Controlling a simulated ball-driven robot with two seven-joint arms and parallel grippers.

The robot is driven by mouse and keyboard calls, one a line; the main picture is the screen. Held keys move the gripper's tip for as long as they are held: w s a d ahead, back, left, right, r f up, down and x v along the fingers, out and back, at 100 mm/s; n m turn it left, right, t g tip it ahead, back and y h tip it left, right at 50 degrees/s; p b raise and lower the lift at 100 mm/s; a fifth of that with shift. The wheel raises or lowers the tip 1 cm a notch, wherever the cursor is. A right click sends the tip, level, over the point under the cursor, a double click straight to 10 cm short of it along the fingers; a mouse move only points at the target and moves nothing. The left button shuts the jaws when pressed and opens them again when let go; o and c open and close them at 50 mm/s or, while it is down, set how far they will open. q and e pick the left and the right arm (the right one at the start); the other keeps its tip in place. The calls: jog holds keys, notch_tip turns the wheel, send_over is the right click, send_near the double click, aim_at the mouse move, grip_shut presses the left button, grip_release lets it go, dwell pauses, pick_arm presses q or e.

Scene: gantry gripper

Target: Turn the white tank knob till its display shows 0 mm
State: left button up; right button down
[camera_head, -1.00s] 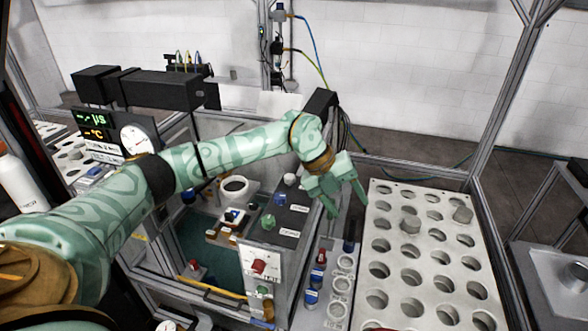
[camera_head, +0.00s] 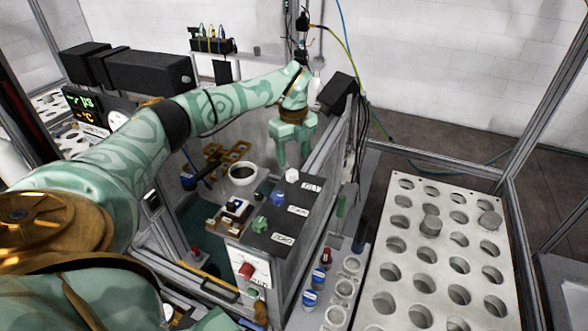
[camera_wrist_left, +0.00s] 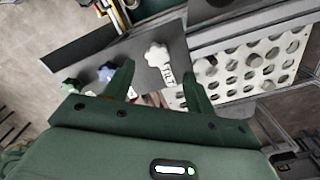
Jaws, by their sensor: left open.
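The white knob (camera_head: 292,175) stands on a dark panel (camera_head: 262,243) beside a printed label, above a blue and a green knob. It also shows in the left wrist view (camera_wrist_left: 157,55), a lobed knob between and a little beyond the fingertips. My left gripper (camera_head: 292,159) is open and empty, its fingers pointing down just above the white knob. In the left wrist view the open fingers (camera_wrist_left: 157,68) stand either side of it; I cannot tell whether they touch it. I see no display reading in mm. My right gripper is not in view.
The blue knob (camera_head: 278,199) and green knob (camera_head: 259,224) share the panel. A round white cup (camera_head: 243,173) stands left of them. A grey rack with round holes (camera_head: 394,204) fills the right side. A readout (camera_head: 82,108) shows µS and °C at far left.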

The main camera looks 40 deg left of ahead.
aim_at(292, 172)
pick_arm(q)
jog(key=f, duration=0.4)
jog(key=shift+s+a+f, duration=0.1)
jog(key=shift+s+f, duration=0.1)
jog(key=shift+s, duration=0.1)
jog(key=shift+f, duration=0.25)
jog(key=shift+w+f, duration=0.15)
jog(key=shift+f, duration=0.1)
jog(key=c, duration=1)
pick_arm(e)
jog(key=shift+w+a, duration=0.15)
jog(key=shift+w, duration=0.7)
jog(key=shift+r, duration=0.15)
